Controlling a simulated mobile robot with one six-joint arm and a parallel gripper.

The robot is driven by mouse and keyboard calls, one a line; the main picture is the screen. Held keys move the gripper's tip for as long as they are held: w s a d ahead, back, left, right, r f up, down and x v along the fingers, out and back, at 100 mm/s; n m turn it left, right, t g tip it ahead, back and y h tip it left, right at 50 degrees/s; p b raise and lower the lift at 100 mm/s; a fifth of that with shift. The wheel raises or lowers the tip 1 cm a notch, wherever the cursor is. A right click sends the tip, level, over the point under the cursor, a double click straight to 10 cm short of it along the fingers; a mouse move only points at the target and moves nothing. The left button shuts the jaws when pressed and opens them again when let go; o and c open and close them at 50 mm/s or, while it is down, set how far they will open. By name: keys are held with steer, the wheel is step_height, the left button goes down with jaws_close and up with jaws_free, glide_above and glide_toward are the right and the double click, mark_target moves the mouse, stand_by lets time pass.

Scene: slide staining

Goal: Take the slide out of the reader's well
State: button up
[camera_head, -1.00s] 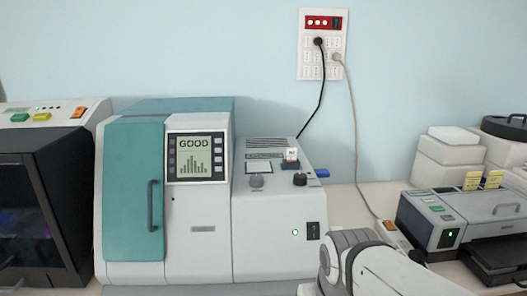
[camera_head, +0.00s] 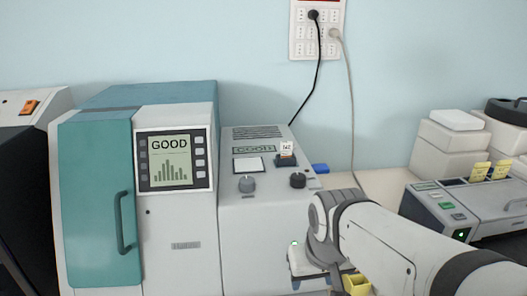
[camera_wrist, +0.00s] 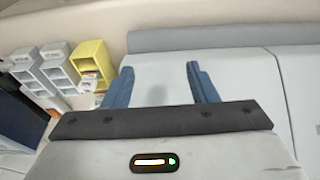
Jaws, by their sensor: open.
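The reader (camera_head: 180,225) is a white and teal machine at left centre in the head view. Its screen reads GOOD above a bar graph. The slide (camera_head: 287,148), with a white label, stands upright in the small dark well (camera_head: 286,161) on the reader's sloping right-hand top. My gripper (camera_wrist: 160,68) shows in the wrist view with two blue fingers wide apart and nothing between them. It faces a plain pale surface; the slide is not visible there. In the head view my arm reaches in from the lower right, below the well, and its fingers cannot be made out.
Two knobs (camera_head: 247,184) (camera_head: 297,181) sit in front of the well. A blue item (camera_head: 320,168) lies right of it. A grey device (camera_head: 440,212) with yellow-tagged slots stands at right. Yellow (camera_wrist: 91,62) and grey holders (camera_wrist: 60,72) are at left in the wrist view.

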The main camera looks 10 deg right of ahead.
steer(key=w+r+p, duration=0.2)
steer(key=w+r, duration=0.1)
steer(key=r, duration=0.1)
steer(key=w+r+p, duration=0.2)
steer(key=w+r, duration=0.1)
steer(key=r, duration=0.1)
steer(key=w+r+p, duration=0.2)
steer(key=w+r, duration=0.1)
steer(key=r, duration=0.1)
steer(key=shift+w+r, duration=0.35)
steer(key=shift+r, duration=0.05)
steer(key=t+p, duration=0.2)
glide_toward(287, 144)
step_height(287, 144, down, 3)
steer(key=x, duration=0.2)
steer(key=w+p+x, duration=0.1)
steer(key=x, duration=0.4)
steer(key=shift+w+p, duration=0.35)
steer(key=shift+w, duration=0.05)
steer(key=c, duration=1)
steer(key=shift+c, duration=0.2)
